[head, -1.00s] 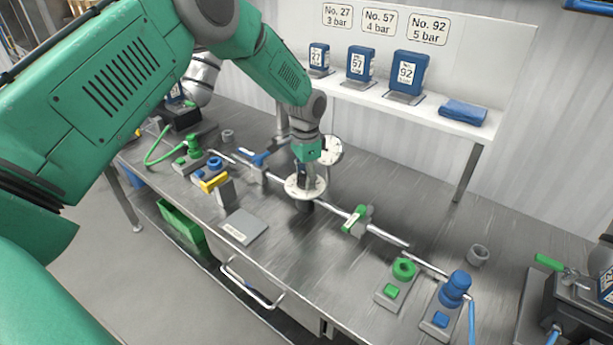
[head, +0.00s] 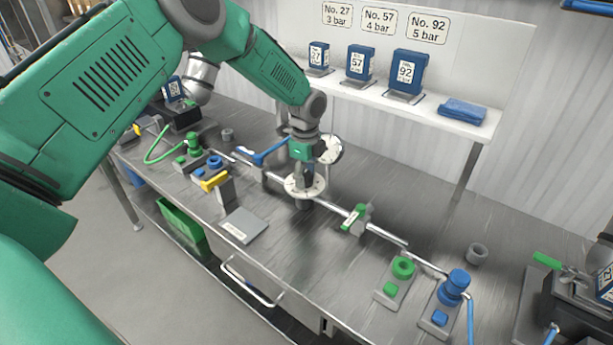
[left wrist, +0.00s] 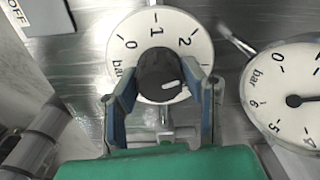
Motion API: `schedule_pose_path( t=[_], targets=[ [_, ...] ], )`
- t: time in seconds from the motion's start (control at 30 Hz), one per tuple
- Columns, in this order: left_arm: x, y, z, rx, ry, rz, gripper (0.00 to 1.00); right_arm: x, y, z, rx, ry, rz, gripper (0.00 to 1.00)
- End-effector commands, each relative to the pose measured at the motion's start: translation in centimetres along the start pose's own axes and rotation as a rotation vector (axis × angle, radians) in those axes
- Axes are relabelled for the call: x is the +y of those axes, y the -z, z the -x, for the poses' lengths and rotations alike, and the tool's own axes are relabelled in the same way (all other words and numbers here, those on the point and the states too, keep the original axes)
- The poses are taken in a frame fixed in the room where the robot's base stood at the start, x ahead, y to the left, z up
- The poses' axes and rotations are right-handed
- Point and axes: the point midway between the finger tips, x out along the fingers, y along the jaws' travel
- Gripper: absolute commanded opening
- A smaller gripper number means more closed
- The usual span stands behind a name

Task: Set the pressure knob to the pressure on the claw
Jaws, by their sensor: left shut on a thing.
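The pressure knob (left wrist: 158,76) is black with a white mark that points right and slightly down in the left wrist view. It sits on a round white dial (left wrist: 118,62) whose visible numbers are 0, 1 and 2; the dial also shows in the head view (head: 291,186). My left gripper (left wrist: 164,84) is shut on the knob, one finger on each side. In the head view it comes down onto the dial from above (head: 305,174). The claw's number is not clearly readable; a machine with a blue label (head: 605,283) is cut off at the right edge. My right gripper is not in view.
A round gauge (left wrist: 270,72) stands right of the dial; its needle runs right. Wall signs (head: 379,22) read No. 27 3 bar, No. 57 4 bar, No. 92 5 bar. A green-handled valve (head: 354,217) and green and blue buttons (head: 391,290) lie to the right.

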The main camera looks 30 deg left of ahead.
Motion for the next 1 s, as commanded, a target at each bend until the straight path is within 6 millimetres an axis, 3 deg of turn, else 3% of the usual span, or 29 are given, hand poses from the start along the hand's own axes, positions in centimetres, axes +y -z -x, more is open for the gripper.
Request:
schedule_pose_path(
  t=[0.43,1.0],
  targets=[
    [-0.41,-0.25,0.38,-0.004,0.012,-0.280,0.08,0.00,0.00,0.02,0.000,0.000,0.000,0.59],
    [-0.52,-0.22,0.48,-0.004,0.016,-0.347,0.08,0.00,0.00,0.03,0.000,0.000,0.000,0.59]
  ],
)
